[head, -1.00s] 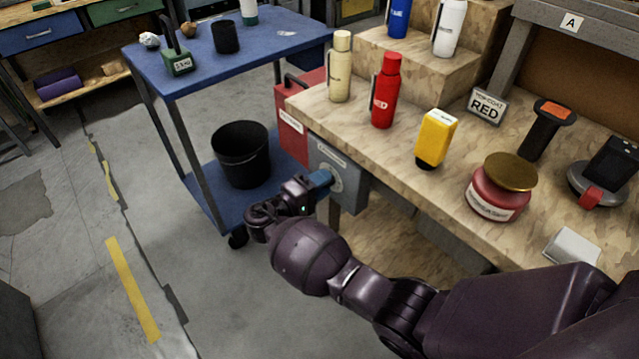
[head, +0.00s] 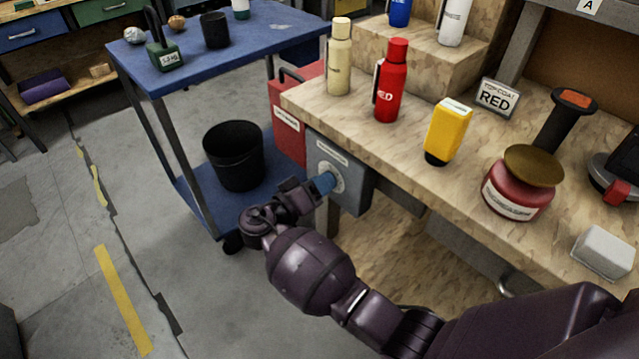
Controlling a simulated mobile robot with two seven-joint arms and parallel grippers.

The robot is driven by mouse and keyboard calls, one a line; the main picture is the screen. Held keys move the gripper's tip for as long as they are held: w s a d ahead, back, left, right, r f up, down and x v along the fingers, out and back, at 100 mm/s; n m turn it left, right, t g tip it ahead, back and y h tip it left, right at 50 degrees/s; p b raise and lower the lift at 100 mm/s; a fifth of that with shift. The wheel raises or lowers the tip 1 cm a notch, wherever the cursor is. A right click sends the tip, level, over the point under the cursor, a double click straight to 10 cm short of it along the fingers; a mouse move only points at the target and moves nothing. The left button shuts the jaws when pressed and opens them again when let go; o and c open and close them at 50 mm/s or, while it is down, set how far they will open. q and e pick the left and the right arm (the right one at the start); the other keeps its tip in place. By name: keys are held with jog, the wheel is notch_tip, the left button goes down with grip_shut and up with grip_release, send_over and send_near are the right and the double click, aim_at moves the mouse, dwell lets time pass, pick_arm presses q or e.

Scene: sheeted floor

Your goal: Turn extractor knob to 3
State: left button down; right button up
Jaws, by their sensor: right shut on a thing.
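The extractor control is a grey box (head: 352,194) fixed below the left end of the wooden workbench. A round pale dial plate is on its front, with a blue knob (head: 324,182) sticking out toward the left. My right gripper (head: 312,187) is at the knob, shut on it, coming from the left side of the box. The fingers cover part of the knob. The dial's numbers and the knob's pointer are too small or hidden to read. My left gripper is not in view.
The workbench (head: 400,150) holds a cream bottle (head: 339,58), a red bottle (head: 391,82), a yellow container (head: 448,130) and a red jar (head: 517,190). A blue cart (head: 190,75) with a black bin (head: 233,155) stands left, beside a red case (head: 288,125). Floor at left is clear.

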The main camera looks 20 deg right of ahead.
dwell(0.5)
jog(key=o, duration=0.9)
jog(key=v, duration=1)
jog(key=shift+s+a, duration=0.15)
jog(key=shift+a, duration=0.2)
jog(key=shift+r, duration=0.15)
